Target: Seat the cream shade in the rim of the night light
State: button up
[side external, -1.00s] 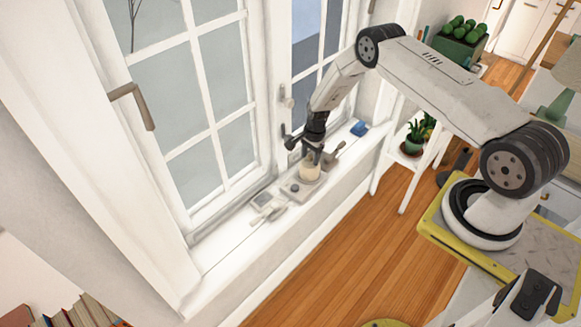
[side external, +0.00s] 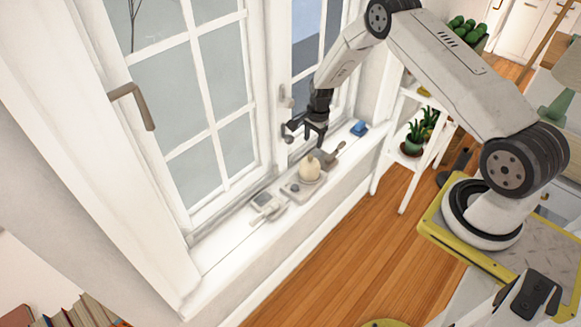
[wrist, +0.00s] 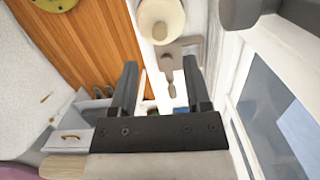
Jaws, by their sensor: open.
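The cream shade (side external: 310,170), rounded with a small knob on top, stands on the pale grey base of the night light (side external: 292,190) on the window sill. It looks upright in the side view; how it sits in the rim is too small to tell. My gripper (side external: 316,143) is above the shade, apart from it, open and empty. In the wrist view the shade (wrist: 160,20) is at the top edge, partly cut off, beyond the open fingers of my gripper (wrist: 160,75).
A grey flat tool with a handle (side external: 335,153) lies just beyond the shade. A blue block (side external: 358,129) is farther along the sill (side external: 215,245). Small pale devices (side external: 265,203) lie on the near side. The window frame (side external: 262,120) borders the sill closely.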

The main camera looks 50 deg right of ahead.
jog(key=shift+d+r, duration=0.15)
jog(key=shift+r, duration=1.1)
jog(key=shift+d+r, duration=0.15)
jog(key=shift+r, duration=1.1)
jog(key=s+a+r+n+t+h, duration=0.1)
jog(key=s+a+r+n, duration=0.2)
jog(key=a+r+n, duration=0.3)
jog(key=s+a+r+n, duration=0.3)
jog(key=s+r, duration=0.1)
jog(key=r, duration=0.3)
jog(key=s+a+r+n, duration=0.3)
jog(key=s+n, duration=0.1)
jog(key=s, duration=0.2)
jog(key=s+a+r+n+t, duration=0.1)
jog(key=s+a+r+n, duration=0.2)
jog(key=s, duration=0.4)
jog(key=a+n, duration=0.1)
jog(key=n, duration=0.1)
jog(key=shift+s+n+t, duration=0.15)
jog(key=shift+n+t, duration=0.15)
jog(key=shift+a, duration=0.1)
